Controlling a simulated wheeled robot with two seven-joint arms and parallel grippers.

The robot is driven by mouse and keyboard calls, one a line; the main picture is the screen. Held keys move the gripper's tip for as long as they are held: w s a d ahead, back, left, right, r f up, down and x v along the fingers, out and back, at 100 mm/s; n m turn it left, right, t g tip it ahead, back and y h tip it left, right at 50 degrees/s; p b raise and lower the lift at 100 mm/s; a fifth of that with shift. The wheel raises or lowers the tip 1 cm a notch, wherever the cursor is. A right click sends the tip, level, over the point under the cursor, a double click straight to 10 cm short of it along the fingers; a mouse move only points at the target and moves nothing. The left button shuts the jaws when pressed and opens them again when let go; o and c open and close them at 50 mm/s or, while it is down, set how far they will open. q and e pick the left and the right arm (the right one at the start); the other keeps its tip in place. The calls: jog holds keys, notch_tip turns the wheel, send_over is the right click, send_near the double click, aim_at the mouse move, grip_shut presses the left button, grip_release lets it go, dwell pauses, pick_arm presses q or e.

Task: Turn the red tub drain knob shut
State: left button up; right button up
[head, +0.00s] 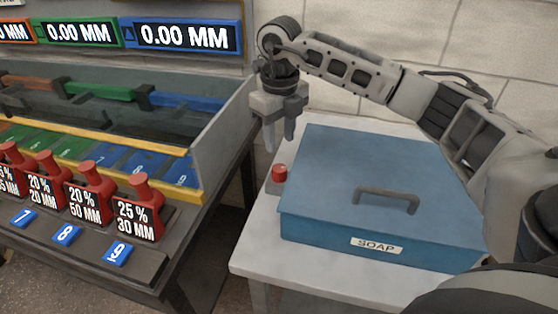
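A small red knob-like piece (279,172) sits on a grey base at the left edge of the small table, beside the blue SOAP box. I cannot tell its turn position, or whether it is the tub drain knob. My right gripper (279,146) points down above and slightly behind it, fingers apart and empty, not visibly touching it. A long grey tub (224,132) with a yellow front rim stands on the dark bench at left; no other red knob shows clearly on it. My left gripper is not in view.
The blue SOAP box (330,231) with a dark handle covers much of the light table (262,240). Several red labelled weights (140,210) stand along the dark bench. A gap separates bench and table. Number displays (186,37) hang behind, before a block wall.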

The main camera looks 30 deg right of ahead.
aim_at(279, 167)
notch_tip(279, 167, down, 8)
jog(key=shift+p, duration=0.3)
jog(key=shift+c, duration=0.3)
jog(key=c, duration=0.6)
